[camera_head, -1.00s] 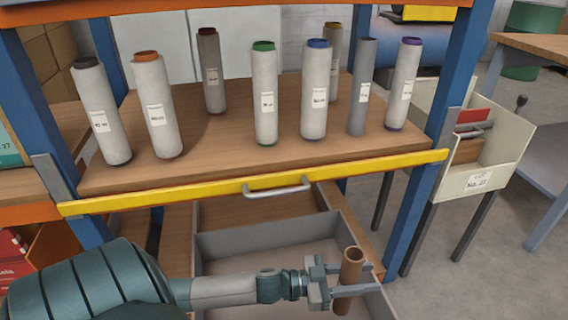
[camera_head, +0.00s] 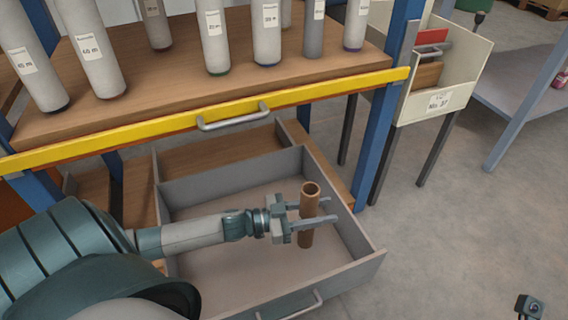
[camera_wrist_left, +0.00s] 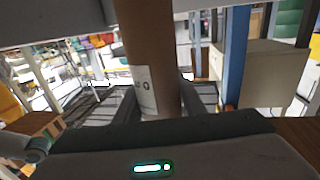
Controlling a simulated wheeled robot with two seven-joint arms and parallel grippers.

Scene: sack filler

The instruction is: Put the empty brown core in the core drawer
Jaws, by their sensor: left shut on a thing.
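The brown core (camera_head: 308,205) is a hollow cardboard tube, upright between the fingers of my left gripper (camera_head: 312,213). The gripper is shut on it. In the left wrist view the core (camera_wrist_left: 148,60) stands between the fingers with a white label on its side. The core drawer (camera_head: 349,267) is a grey open drawer, pulled out below the yellow-edged shelf. The core is over the drawer's interior in the head view; whether its lower end touches the floor of the drawer I cannot tell. My right gripper is not in view.
The shelf (camera_head: 150,103) above the drawer holds several labelled grey rolls. A yellow bar with a handle (camera_head: 233,117) runs along its front edge. A blue post (camera_head: 376,130) stands to the right, with a cream bin (camera_head: 455,90) beyond it. The floor at right is mostly clear.

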